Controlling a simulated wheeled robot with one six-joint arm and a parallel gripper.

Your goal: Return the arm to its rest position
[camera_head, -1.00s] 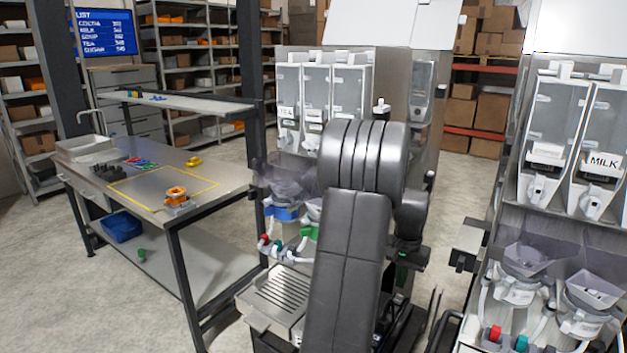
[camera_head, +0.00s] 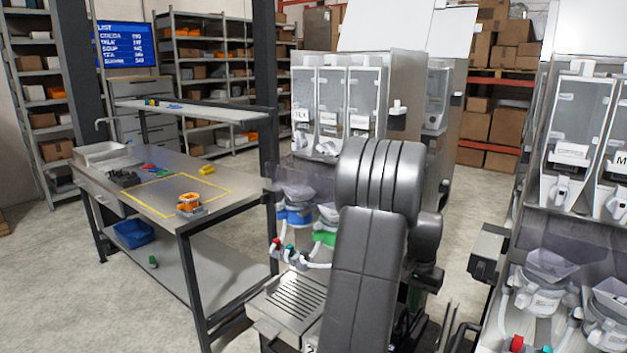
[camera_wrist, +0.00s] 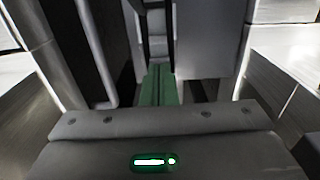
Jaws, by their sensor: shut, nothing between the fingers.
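My arm rises in the middle of the head view as a dark, folded mass. My gripper is hidden behind it there. In the wrist view, the grey body of my gripper (camera_wrist: 160,140) fills the lower part, with a lit green indicator. A pair of narrow green fingers shows just beyond it, close together, with nothing seen between them. Grey and dark upright surfaces stand around it in that view; I cannot tell which of them belong to my arm.
A dispenser unit (camera_head: 335,95) stands behind my arm, with a slatted drip tray (camera_head: 290,300) at its front. Another dispenser row (camera_head: 575,130) stands close on the right. A workbench (camera_head: 150,205) is at left, with an orange item (camera_head: 190,203). Open floor (camera_head: 50,280) lies at lower left.

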